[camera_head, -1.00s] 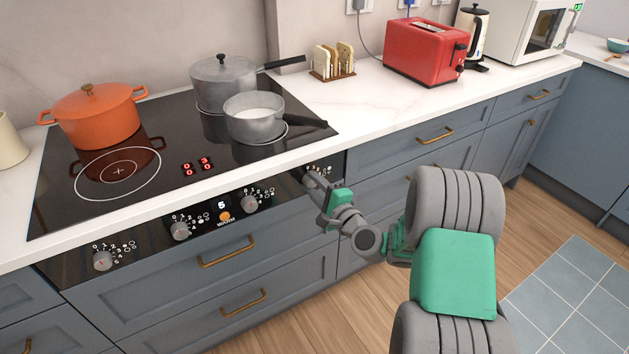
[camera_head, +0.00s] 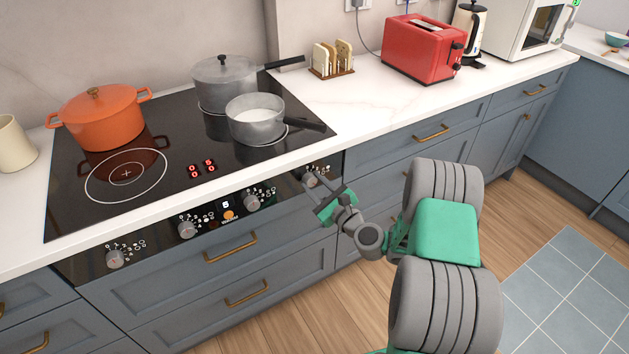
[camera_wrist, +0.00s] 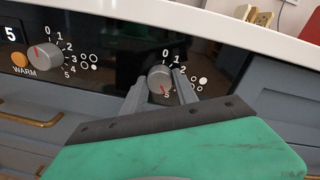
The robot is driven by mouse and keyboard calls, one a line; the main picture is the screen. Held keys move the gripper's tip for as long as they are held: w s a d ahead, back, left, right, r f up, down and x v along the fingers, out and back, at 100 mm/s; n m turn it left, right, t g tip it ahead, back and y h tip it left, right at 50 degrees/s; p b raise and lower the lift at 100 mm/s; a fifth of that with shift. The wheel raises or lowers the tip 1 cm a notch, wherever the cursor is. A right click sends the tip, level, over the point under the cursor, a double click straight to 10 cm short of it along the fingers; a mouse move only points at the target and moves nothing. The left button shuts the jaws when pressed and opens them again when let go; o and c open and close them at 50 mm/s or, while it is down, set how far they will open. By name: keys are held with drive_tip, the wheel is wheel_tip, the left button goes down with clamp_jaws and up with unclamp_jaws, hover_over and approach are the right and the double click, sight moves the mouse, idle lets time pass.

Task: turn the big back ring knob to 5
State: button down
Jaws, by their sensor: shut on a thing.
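The rightmost knob (camera_wrist: 158,76) on the hob's front panel is grey and round, with a red mark pointing down toward the 5 of its printed scale. In the wrist view my gripper's two fingers are shut on it, one on each side. In the head view my gripper (camera_head: 321,192) is at the right end of the panel and partly covers this knob (camera_head: 310,179). The red hob display (camera_head: 202,168) seems to read 5 at its upper right and 0 elsewhere. A lidded grey pot (camera_head: 224,84) stands on the back right ring.
A small saucepan (camera_head: 255,122) and an orange pot (camera_head: 101,118) stand on the hob. Another knob (camera_wrist: 45,56), its red mark near 0, is left of my gripper. Drawers with brass handles (camera_head: 431,133) lie below the counter. The floor at right is clear.

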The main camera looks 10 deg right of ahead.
drive_tip(key=shift+m, duration=0.6)
drive_tip(key=shift+p, duration=0.3)
drive_tip(key=c, duration=1)
unclamp_jaws()
drive_tip(key=shift+o, duration=0.2)
drive_tip(key=b+v, duration=0.2)
drive_tip(key=v, duration=0.5)
drive_tip(key=shift+s+d, duration=0.2)
drive_tip(key=shift+s, duration=0.15)
drive_tip(key=shift+a, duration=0.1)
